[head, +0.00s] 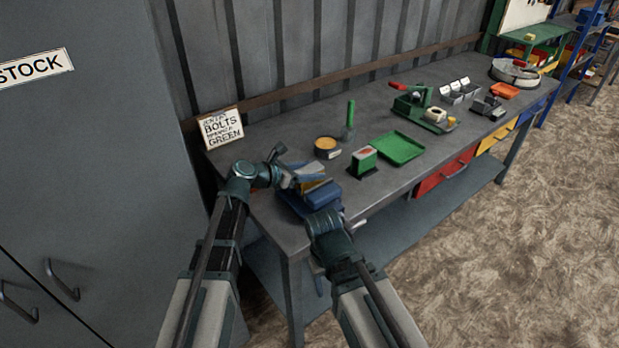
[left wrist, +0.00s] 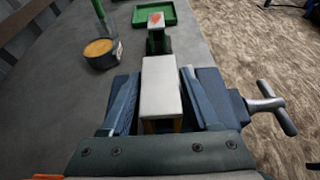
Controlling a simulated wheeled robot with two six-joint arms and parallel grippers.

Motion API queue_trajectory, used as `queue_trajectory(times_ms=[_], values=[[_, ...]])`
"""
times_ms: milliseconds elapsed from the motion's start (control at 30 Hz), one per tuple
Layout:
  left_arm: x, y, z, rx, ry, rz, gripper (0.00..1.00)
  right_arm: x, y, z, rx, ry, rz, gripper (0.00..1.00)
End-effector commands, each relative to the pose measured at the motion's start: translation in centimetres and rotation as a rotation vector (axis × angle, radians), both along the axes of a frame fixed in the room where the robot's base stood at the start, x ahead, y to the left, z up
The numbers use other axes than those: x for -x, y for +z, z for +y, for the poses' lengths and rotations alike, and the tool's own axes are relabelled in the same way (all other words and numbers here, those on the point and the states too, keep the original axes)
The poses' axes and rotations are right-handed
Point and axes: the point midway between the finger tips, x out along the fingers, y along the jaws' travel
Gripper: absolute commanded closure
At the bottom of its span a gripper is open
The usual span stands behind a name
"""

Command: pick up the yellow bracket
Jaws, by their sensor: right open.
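A yellow bracket (head: 313,184) shows at the near left end of the workbench, over a blue vise (head: 297,205). In the left wrist view the bracket (left wrist: 161,92) has a pale top, with yellow-orange below its near edge. My left gripper (head: 308,178) is over the vise. Its two fingers (left wrist: 160,88) lie one on each side of the bracket, very close to it; I cannot tell whether they touch it. The vise (left wrist: 222,92) shows to the right of the fingers. My right gripper (head: 322,213) is open, low beside the vise at the bench's front edge.
A round orange-topped tin (head: 326,148), a green block (head: 364,160) and a green tray (head: 400,147) stand further along the workbench. The vise handle (left wrist: 272,107) sticks out to the right. A bolts sign (head: 222,128) stands at the back left. A grey cabinet (head: 90,150) is at left.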

Motion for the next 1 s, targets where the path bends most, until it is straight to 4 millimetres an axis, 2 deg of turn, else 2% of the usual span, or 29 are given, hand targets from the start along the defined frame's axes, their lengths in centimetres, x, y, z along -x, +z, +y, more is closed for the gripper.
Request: queue_trajectory(times_ms=[33,300,333,1000], values=[[0.00,-0.01,0.02,0.000,0.000,0.000,0.49,0.00,0.00,0.00,0.000,0.000,0.000,0.42],[0.01,-0.01,0.03,0.000,0.000,0.000,0.98,0.00,0.00,0.00,0.000,0.000,0.000,0.42],[0.01,-0.01,0.03,0.000,0.000,0.000,1.00,0.00,0.00,0.00,0.000,0.000,0.000,0.42],[0.02,0.00,0.04,-0.001,0.000,-0.001,1.00,0.00,0.00,0.00,0.000,0.000,0.000,0.42]])
